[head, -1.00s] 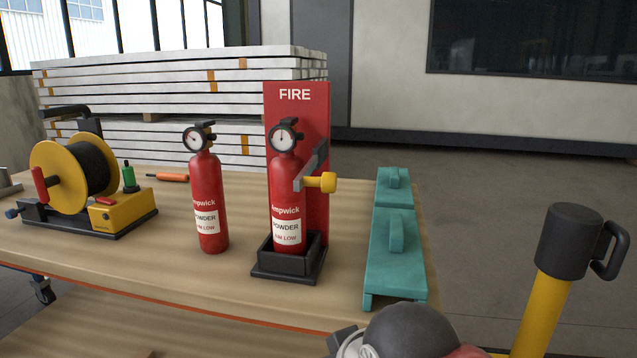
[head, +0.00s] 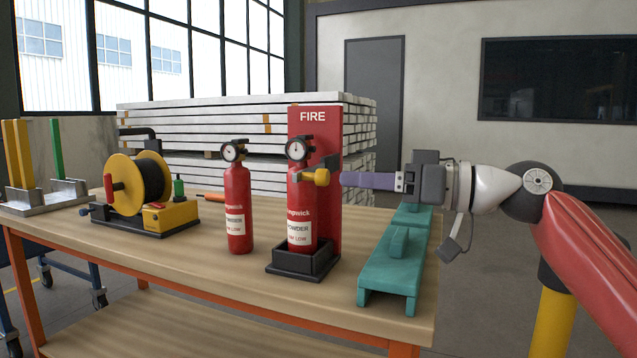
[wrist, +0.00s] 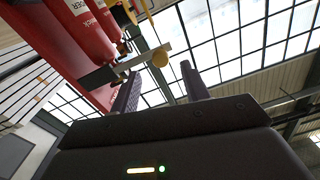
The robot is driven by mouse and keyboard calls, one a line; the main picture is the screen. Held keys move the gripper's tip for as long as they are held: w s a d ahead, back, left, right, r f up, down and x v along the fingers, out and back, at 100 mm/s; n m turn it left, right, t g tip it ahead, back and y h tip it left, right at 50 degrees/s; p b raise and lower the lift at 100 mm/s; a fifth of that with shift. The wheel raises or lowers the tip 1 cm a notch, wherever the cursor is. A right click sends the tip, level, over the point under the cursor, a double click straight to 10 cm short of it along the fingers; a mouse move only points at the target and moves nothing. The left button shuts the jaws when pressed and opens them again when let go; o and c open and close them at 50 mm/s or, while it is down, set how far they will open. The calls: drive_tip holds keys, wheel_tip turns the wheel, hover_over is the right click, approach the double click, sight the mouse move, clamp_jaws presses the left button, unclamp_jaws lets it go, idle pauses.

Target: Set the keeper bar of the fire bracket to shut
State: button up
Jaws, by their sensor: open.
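The fire bracket is a red upright panel (head: 328,215) marked FIRE with a black base tray (head: 302,268). A red extinguisher (head: 301,208) stands upright in the tray. The grey keeper bar (head: 327,163) juts forward from the panel along the extinguisher's right side, and a yellow knob (head: 316,177) sits near its front end. My gripper (head: 345,180) reaches in from the right, open, its fingertips close to the knob. In the wrist view the knob (wrist: 159,58) shows between the two fingertips, with the bar (wrist: 104,77) running left; contact cannot be told.
A second extinguisher (head: 238,208) stands free on the workbench (head: 200,275), left of the bracket. A yellow reel (head: 137,183) is farther left. A teal stand (head: 393,265) lies below my arm on the right. Stacked panels (head: 230,125) stand behind. The bench front is clear.

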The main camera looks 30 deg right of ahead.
sight(328, 178)
drive_tip(key=x, duration=0.6)
drive_tip(key=shift+w, duration=0.15)
drive_tip(key=shift+c, duration=0.4)
clamp_jaws()
